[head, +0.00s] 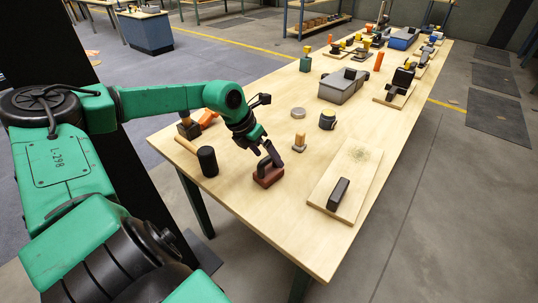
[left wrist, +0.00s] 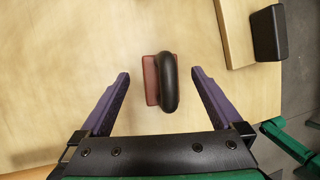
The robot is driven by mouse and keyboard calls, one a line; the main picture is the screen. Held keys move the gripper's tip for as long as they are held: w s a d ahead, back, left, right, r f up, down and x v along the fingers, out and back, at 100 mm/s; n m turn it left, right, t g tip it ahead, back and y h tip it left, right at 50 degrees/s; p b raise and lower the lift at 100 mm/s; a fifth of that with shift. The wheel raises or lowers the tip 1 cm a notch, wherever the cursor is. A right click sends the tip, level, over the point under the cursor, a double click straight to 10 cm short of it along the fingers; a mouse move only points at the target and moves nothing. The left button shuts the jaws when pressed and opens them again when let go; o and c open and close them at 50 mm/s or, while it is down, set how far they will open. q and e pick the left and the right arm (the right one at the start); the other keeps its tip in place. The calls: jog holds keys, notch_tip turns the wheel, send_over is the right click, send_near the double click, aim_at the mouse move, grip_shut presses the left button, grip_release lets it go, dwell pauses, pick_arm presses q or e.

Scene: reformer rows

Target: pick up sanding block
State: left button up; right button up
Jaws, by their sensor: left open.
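The sanding block (head: 267,176) has a reddish-brown base and a dark arched handle. It sits on the wooden table near its front left part. My left gripper (head: 263,154) is open and empty close above it, pointing down, and partly covers it in the head view. In the left wrist view the sanding block (left wrist: 151,82) lies between the two spread purple fingers, with a gap on each side. The handle runs along the view's up-down direction. I cannot tell the exact height between fingertips and block. My right gripper is not in view.
A mallet (head: 207,161) lies to the left. A pale board (head: 358,163) with a dark block (head: 338,194) on it lies to the right. A small orange-topped item (head: 299,142) and a grey disc (head: 298,113) are behind. A grey box (head: 343,86) stands farther back.

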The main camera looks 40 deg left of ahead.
aim_at(272, 166)
pick_arm(q)
jog(key=shift+b+x, duration=0.35)
jog(key=shift+x, duration=0.8)
jog(key=shift+b+x, duration=0.45)
jog(key=shift+x, duration=0.75)
jog(key=c, duration=1.5)
jog(key=shift+o, duration=0.2)
jog(key=shift+r, duration=0.1)
notch_tip(272, 166, up, 7)
jog(key=shift+f+p, duration=0.15)
jog(key=shift+p, duration=0.25)
notch_tip(272, 166, up, 13)
jog(key=p, duration=0.4)
jog(key=shift+p, duration=0.4)
